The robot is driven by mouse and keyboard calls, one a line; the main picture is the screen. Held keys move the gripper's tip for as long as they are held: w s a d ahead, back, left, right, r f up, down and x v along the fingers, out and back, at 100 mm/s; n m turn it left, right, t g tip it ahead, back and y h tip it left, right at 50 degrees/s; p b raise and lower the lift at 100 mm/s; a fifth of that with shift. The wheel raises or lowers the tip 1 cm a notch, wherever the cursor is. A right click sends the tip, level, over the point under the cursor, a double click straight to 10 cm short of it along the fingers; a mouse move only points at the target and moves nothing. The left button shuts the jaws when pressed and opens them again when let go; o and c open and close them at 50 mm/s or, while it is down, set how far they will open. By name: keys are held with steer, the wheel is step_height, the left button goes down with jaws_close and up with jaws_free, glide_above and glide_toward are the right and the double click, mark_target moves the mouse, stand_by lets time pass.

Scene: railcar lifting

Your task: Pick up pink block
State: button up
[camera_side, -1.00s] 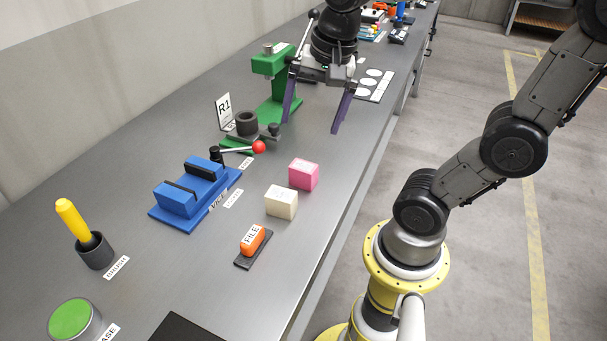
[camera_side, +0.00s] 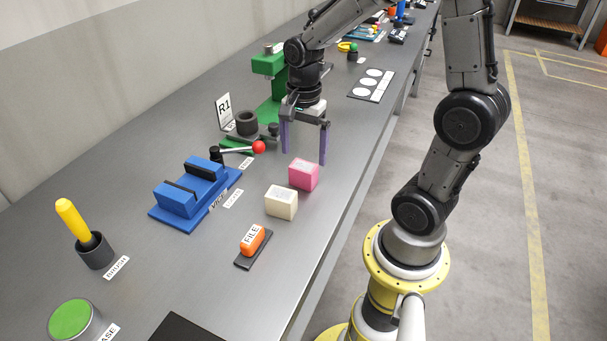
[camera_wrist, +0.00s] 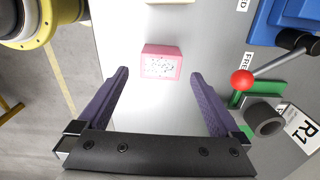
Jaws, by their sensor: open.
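The pink block (camera_side: 304,175) sits on the grey bench beside the cream block. In the wrist view the pink block (camera_wrist: 161,63) lies ahead of the fingertips, roughly centred between them. My gripper (camera_side: 304,157) is open with its purple fingers pointing down, just behind the pink block in the side view. Its fingers also show in the wrist view (camera_wrist: 158,74), spread wide with nothing between them. I cannot tell the exact height of the fingertips above the bench.
The cream block (camera_side: 281,202) stands just in front of the pink block. A lever with a red ball (camera_side: 259,147) and a blue vice (camera_side: 190,190) are to the left. An orange file block (camera_side: 252,239) lies nearer. The bench right of the pink block is clear.

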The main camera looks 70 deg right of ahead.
mark_target(303, 166)
steer(key=shift+f, duration=2.75)
steer(key=shift+w+d, duration=0.1)
jaws_close()
